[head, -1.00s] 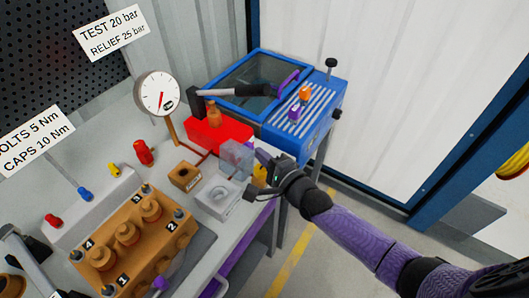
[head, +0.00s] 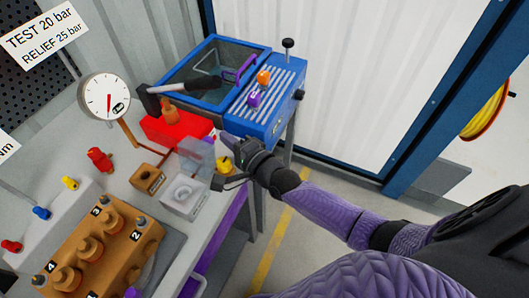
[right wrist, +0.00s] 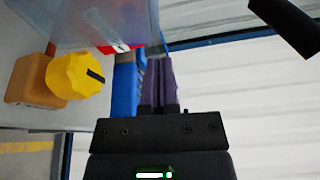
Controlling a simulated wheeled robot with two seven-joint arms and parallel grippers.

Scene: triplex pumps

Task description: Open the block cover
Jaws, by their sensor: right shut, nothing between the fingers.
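The clear block cover (head: 195,153) stands raised at the back edge of the pale grey block (head: 184,197), whose round recess is exposed. My right gripper (head: 229,141) is just right of the cover, its fingers shut with nothing between them. I cannot tell in the head view whether they touch the cover. In the right wrist view the shut purple fingers (right wrist: 158,82) point up the picture, and the translucent cover (right wrist: 85,22) fills the upper left, beside them. My left gripper is not in view.
A yellow knob (head: 224,165) sits close below my right gripper. A red box (head: 178,128) and a blue tank (head: 205,72) stand behind. The orange pump block (head: 88,250) is at the front left, and a gauge (head: 104,97) at the left. Open floor lies right of the bench.

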